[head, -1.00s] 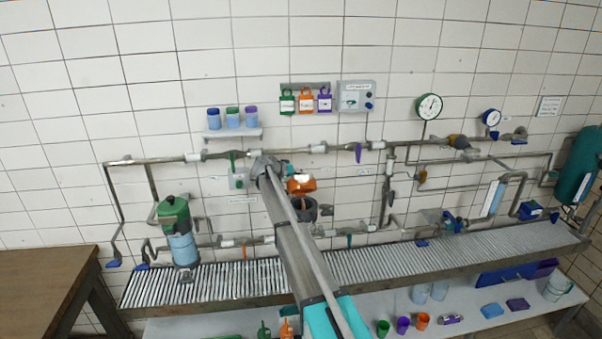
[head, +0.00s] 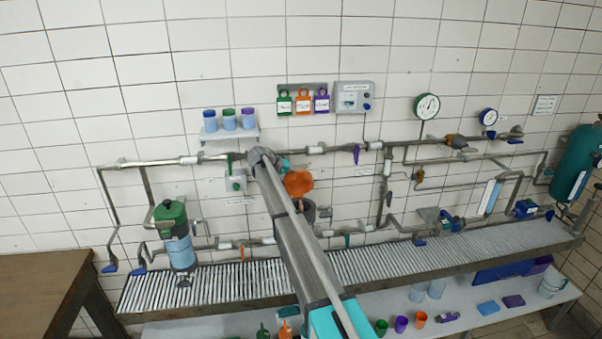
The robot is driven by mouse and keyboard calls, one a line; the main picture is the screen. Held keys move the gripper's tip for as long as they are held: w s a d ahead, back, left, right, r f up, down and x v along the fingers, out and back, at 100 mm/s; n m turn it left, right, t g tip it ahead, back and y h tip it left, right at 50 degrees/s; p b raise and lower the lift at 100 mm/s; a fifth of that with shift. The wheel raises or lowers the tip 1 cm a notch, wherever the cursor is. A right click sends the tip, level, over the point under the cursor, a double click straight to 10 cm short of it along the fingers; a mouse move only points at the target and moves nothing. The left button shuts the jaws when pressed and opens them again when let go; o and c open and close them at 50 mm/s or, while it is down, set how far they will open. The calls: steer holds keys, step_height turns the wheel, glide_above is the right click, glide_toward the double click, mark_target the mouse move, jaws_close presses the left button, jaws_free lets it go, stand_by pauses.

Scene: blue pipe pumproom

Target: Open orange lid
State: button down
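The orange lid (head: 298,183) is in the middle of the head view, just right of my arm's end. It stands raised and tilted back above a dark grey round housing (head: 304,208) on the lower pipe line. My arm reaches up from the bottom of the view and hides part of the housing. A small teal part of my gripper (head: 285,165) shows beside the wrist, just above the lid. I cannot see its fingertips well enough to tell whether they are open or touching the lid.
Pipes with valves run along the tiled wall on both sides. A green-lidded blue canister (head: 177,235) stands at left on the slatted bench (head: 400,256). Orange, green and purple padlocks (head: 303,101) hang above.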

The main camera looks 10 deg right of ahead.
steer(key=shift+a, duration=0.1)
stand_by(0.3)
steer(key=shift+c, duration=1.4)
jaws_free()
